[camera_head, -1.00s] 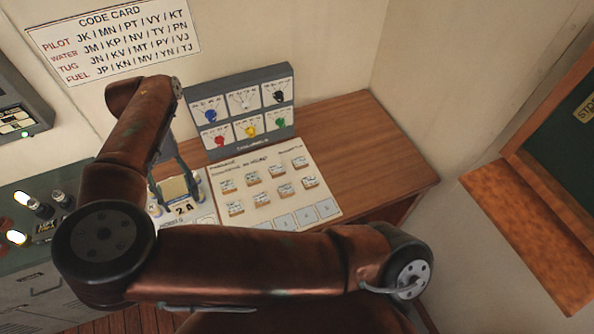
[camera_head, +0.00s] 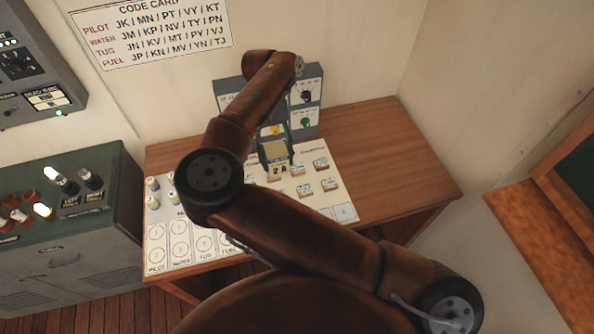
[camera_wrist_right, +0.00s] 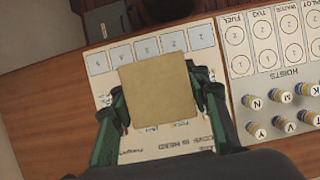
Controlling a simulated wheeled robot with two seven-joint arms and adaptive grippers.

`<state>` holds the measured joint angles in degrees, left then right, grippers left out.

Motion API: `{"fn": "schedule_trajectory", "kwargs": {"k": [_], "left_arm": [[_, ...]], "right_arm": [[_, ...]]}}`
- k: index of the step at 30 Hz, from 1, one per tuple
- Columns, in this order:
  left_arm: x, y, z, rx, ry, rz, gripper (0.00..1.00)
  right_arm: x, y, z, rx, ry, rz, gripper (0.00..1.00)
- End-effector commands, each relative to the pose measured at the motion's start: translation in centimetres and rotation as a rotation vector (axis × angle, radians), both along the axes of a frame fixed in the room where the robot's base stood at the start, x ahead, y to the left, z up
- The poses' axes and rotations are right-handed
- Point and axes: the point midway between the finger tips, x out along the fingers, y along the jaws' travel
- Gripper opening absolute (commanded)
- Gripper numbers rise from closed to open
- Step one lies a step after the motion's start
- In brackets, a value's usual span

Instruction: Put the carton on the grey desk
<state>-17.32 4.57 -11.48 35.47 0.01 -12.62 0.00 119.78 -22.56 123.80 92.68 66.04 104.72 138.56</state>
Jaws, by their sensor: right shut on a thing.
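The carton is a small tan box (camera_head: 275,151) with "2 A" on its side, in the middle of the head view. My right gripper (camera_head: 273,147) is shut on it, above the white board on the wooden desk. In the right wrist view the carton (camera_wrist_right: 158,90) shows its plain tan face between the two dark green fingers of my right gripper (camera_wrist_right: 158,98). No thing is clearly a grey desk; a grey-green cabinet (camera_head: 70,262) with switches on top stands at the left. My left gripper is not in view.
The wooden desk (camera_head: 385,150) is bare on its right side. The white board (camera_head: 335,160) holds several small labelled blocks and pegs. A grey panel (camera_head: 314,85) with coloured plugs stands behind it. A wall console (camera_head: 28,75) hangs above the cabinet. A wood-framed board edge is at the right.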

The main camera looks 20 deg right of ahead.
Motion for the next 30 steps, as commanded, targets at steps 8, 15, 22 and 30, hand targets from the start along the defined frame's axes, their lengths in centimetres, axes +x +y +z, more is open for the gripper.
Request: {"fn": "schedule_trajectory", "kwargs": {"k": [8, 15, 22, 30], "left_arm": [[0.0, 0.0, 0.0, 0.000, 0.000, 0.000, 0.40], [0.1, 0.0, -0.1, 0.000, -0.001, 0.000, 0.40], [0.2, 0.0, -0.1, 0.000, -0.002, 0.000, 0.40], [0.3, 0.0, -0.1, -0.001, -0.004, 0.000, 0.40]], "right_arm": [[1.8, -8.2, -3.3, -0.005, 0.007, 0.256, 0.08], [2.6, -14.3, -5.7, -0.004, 0.009, 0.573, 0.08], [3.0, -18.5, -7.5, -0.005, 0.008, 0.925, 0.08], [3.4, -20.5, -9.4, -0.003, 0.005, 1.336, 0.08]]}}
